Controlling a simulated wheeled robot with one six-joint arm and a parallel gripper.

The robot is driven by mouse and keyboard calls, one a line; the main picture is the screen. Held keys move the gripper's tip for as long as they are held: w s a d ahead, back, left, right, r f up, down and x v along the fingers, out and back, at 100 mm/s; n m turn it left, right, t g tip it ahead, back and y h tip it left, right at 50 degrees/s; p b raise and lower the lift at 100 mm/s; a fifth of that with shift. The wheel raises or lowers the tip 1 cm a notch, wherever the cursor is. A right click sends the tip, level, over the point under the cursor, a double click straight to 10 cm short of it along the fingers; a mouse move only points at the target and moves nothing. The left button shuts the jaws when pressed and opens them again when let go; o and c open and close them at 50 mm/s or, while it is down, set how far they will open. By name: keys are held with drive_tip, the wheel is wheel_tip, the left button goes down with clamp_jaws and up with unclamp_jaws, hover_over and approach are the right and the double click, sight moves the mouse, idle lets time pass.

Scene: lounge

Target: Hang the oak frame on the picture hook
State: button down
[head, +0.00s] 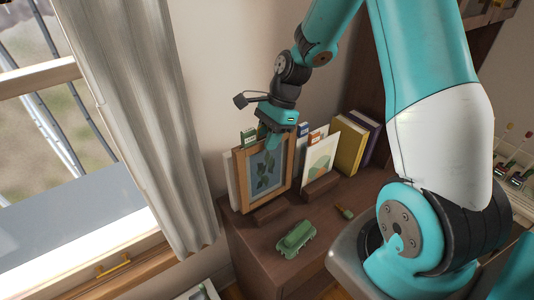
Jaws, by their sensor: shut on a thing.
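The oak frame (240,184), a light wood border around a blue-grey picture of dark leaves, stands nearly upright on the dark wooden cabinet. Its lower edge is at a dark wooden block (270,213); I cannot tell whether it rests in it or just clears it. My gripper (270,141) reaches down from above and is shut on the frame's top edge. The fingertips are partly hidden at the frame. I cannot make out the picture hook in this view.
A pale leaf print (319,163) stands in a second block right of the frame, with yellow (349,146) and purple books behind. A green toy car (297,239) and a small tool (345,212) lie in front. A curtain (150,120) and window are at left.

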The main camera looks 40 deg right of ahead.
sight(267, 156)
drive_tip(key=shift+f+p, duration=0.85)
drive_tip(key=shift+f, duration=1.95)
drive_tip(key=shift+f, duration=0.2)
drive_tip(key=c, duration=0.9)
unclamp_jaws()
drive_tip(key=shift+f+b, duration=0.1)
drive_tip(key=shift+b, duration=0.25)
